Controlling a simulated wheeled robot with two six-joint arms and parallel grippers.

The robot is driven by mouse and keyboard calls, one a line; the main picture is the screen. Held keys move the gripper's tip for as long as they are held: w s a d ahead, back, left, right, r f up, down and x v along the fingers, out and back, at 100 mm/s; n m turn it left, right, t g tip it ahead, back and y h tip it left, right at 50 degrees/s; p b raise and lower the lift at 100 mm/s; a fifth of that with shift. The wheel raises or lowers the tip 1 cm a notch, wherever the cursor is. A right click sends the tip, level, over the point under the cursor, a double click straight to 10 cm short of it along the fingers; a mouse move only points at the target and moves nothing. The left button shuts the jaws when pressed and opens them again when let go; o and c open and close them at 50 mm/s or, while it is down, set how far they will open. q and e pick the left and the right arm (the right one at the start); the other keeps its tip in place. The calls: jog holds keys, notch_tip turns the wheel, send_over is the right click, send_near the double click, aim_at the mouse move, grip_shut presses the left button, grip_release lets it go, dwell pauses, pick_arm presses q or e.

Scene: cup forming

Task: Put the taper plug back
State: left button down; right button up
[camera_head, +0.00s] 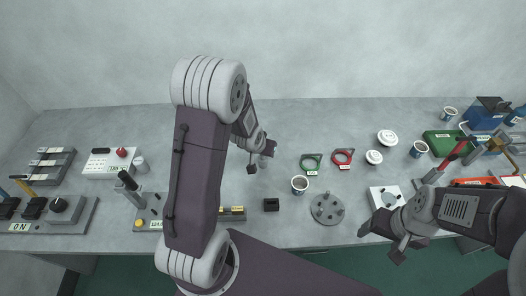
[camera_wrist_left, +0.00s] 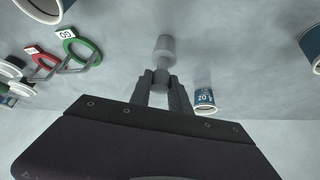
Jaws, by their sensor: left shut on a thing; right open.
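My left gripper (camera_head: 260,160) hangs over the bare middle of the bench in the head view. In the left wrist view its fingers (camera_wrist_left: 162,95) are shut on a grey stepped cylinder, which looks like the taper plug (camera_wrist_left: 166,47). The plug's wider end points away from the fingers. In the head view the plug is hard to tell from the gripper. A small black block (camera_head: 271,205) with a dark opening sits on the bench below the left gripper. My right gripper (camera_head: 384,241) is open and empty near the front edge, beside a white square plate device (camera_head: 386,197).
A paper cup (camera_head: 300,184), a grey round fixture (camera_head: 328,208), and green (camera_head: 311,163) and red (camera_head: 343,158) ring gauges stand right of the left gripper. White lids (camera_head: 387,137) lie farther right. Control boxes (camera_head: 112,162) stand left. The back middle bench is clear.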

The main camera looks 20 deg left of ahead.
pick_arm(q)
jog(key=shift+f, duration=0.15)
jog(key=c, duration=1.2)
grip_release()
jog(key=shift+s+r, duration=0.1)
jog(key=shift+r, duration=0.35)
jog(key=p+v, duration=0.5)
jog(key=v, duration=0.6)
jog(key=s+d+g, duration=0.4)
jog(key=s, duration=0.8)
jog(key=shift+s+d+r+g+h, duration=0.2)
jog(key=shift+s+g+h, duration=0.1)
jog(key=shift+g, duration=0.1)
